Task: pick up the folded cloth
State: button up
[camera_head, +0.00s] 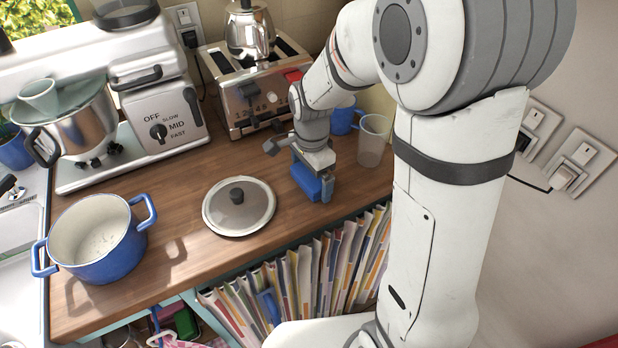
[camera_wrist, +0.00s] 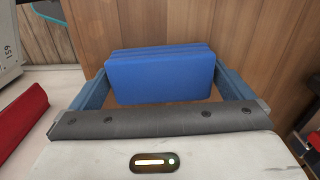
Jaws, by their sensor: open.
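The folded cloth (camera_wrist: 160,74) is a blue, block-like bundle on the wooden counter, in the middle of the wrist view. It also shows in the head view (camera_head: 306,180), partly hidden by my gripper. My gripper (camera_head: 314,182) points down at it from above. Its two blue-grey fingers are open, one on each side of the cloth in the wrist view. I cannot tell whether either finger touches it.
A toaster (camera_head: 251,92) with a kettle stands behind, with a clear cup (camera_head: 373,140) and a blue mug (camera_head: 343,118) nearby. A pan lid (camera_head: 250,208) lies to the left, beyond it a blue pot (camera_head: 122,255).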

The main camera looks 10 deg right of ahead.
aim_at(311, 175)
jog(key=c, duration=0.7)
notch_tip(311, 175, up, 10)
jog(key=shift+b, duration=0.3)
jog(key=o, duration=0.4)
jog(key=c, duration=0.7)
